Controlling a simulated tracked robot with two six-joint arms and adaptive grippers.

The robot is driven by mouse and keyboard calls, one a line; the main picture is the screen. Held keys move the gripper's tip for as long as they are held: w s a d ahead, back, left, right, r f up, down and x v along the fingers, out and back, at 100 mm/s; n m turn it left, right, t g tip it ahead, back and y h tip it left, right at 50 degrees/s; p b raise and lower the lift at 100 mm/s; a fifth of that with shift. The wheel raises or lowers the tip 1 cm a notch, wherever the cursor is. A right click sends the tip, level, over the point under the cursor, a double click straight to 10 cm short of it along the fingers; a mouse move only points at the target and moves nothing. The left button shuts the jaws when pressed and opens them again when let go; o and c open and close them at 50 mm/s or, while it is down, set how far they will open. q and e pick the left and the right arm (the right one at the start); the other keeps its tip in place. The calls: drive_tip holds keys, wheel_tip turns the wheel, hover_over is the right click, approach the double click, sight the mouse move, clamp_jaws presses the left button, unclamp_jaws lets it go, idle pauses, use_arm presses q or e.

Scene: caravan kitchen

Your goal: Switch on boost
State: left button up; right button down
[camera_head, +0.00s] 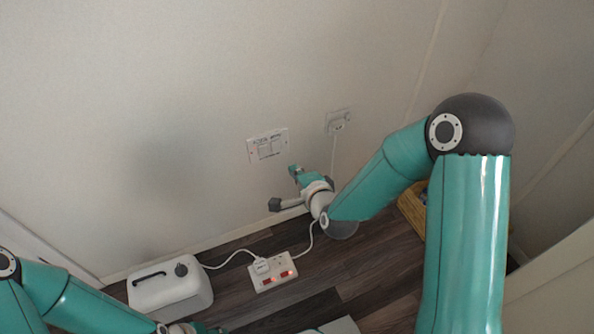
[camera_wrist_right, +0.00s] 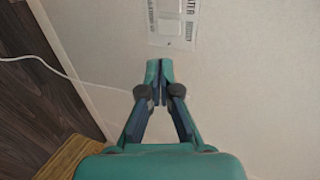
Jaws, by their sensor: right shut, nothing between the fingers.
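A white switch plate (camera_head: 267,145) with dark lettering and switches is on the wall. I take it for the boost switch plate, but its lettering is too small to read fully. In the right wrist view a wall plate (camera_wrist_right: 174,24) shows at the top, cut off by the frame edge, with part of a word ending in "TER". My right gripper (camera_head: 294,169) is just below the switch plate in the head view. In the wrist view the right gripper (camera_wrist_right: 160,66) is shut and empty, its tips below the plate. My left gripper is at the bottom edge, mostly cut off.
A second wall plate (camera_head: 338,121) with a plug and white cable is to the right. A white extension socket (camera_head: 273,271) with red switches and a white canister (camera_head: 170,289) stand on the dark wood floor. A yellowish wooden object (camera_head: 412,210) is behind my right arm.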

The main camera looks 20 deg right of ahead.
drive_tip(key=shift+s+r, duration=0.15)
drive_tip(key=shift+s, duration=0.3)
drive_tip(key=s+a+f+n+g+y, duration=0.1)
drive_tip(key=s+a+f+n+g, duration=0.2)
drive_tip(key=s+f+n+g, duration=0.3)
drive_tip(key=s+a+f+n+g+y, duration=0.2)
drive_tip(key=s+f+n+g, duration=0.4)
drive_tip(key=s+f, duration=1)
drive_tip(key=s+a+n, duration=0.1)
drive_tip(key=s+n, duration=0.1)
drive_tip(key=n, duration=0.1)
drive_tip(key=shift+s+a+g, duration=0.2)
drive_tip(key=shift+s+g, duration=0.1)
drive_tip(key=shift+s, duration=0.1)
